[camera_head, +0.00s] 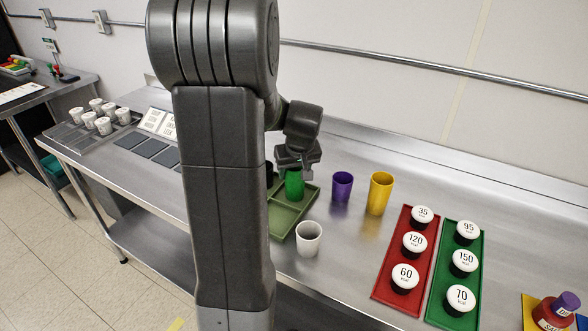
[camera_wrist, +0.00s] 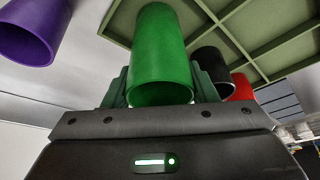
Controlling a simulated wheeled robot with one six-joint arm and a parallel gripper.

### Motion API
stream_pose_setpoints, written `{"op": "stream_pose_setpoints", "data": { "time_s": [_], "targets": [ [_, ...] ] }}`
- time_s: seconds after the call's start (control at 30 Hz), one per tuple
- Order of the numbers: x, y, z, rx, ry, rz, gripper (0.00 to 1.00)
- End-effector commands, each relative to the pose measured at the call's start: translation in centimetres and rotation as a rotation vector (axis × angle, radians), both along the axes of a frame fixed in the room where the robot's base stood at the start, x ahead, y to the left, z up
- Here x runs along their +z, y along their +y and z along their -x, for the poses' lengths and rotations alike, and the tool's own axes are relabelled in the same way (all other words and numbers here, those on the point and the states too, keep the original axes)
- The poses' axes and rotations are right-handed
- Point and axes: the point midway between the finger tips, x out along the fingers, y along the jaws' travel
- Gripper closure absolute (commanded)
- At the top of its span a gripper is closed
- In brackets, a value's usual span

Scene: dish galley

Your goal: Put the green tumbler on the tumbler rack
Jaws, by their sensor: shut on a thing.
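I cannot tell whether the tumbler touches the rack. A black tumbler (camera_wrist: 212,68) and a red tumbler (camera_wrist: 242,88) are beside it in the wrist view. My arm hides the left part of the rack in the head view.
A purple tumbler (camera_head: 342,186), a yellow tumbler (camera_head: 380,193) and a white tumbler (camera_head: 308,239) stand right of the rack. Red (camera_head: 382,289) and green (camera_head: 473,316) trays with labelled lidded cups lie farther right. White cups (camera_head: 97,104) and dark tiles stand at the left.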

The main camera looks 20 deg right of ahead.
Motion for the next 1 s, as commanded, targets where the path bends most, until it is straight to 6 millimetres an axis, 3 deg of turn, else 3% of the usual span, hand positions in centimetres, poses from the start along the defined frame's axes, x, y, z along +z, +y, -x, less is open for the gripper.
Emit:
{"op": "stream_pose_setpoints", "data": {
  "time_s": [0.3, 0.33, 0.43, 0.77, 1.0],
  "targets": [
    [-0.4, 0.0, 0.0, 0.0, -0.001, 0.0, 0.71],
    [-0.3, 0.0, 0.0, 0.0, -0.001, 0.0, 0.44],
    [-0.2, 0.0, 0.0, 0.0, -0.001, 0.0, 0.26],
    [0.1, 0.0, 0.0, 0.0, -0.001, 0.0, 0.26],
    [2.9, 0.0, 1.0, -0.002, -0.007, 0.002, 0.26]
  ]
}}
